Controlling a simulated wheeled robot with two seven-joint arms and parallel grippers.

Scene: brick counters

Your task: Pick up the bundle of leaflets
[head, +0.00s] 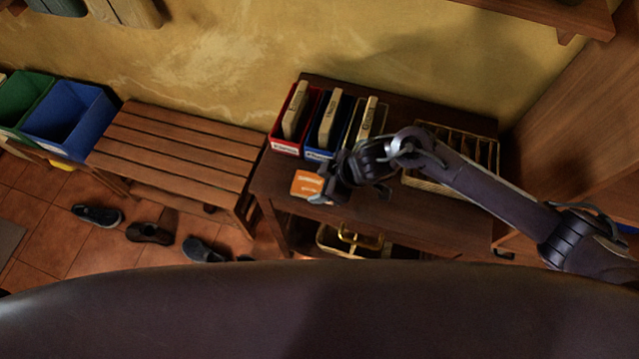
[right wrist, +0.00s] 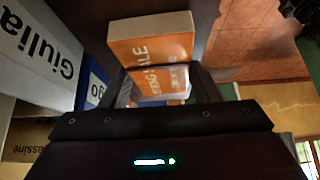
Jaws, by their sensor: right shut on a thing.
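The bundle of leaflets (head: 307,184) is a small orange block near the front left of the dark wooden table. My right gripper (head: 328,183) reaches it from the right and is shut on it. In the right wrist view the bundle (right wrist: 150,48) has an orange printed face and a pale edge, and its near part sits between the fingers (right wrist: 160,88). I cannot tell whether it touches the tabletop. My left gripper is not in view.
Labelled file boxes, one red (head: 287,135) and one blue (head: 318,154), stand behind the bundle. A wire rack (head: 418,180) is at the table's right. A slatted bench (head: 175,150) stands to the left, with shoes (head: 150,233) on the floor.

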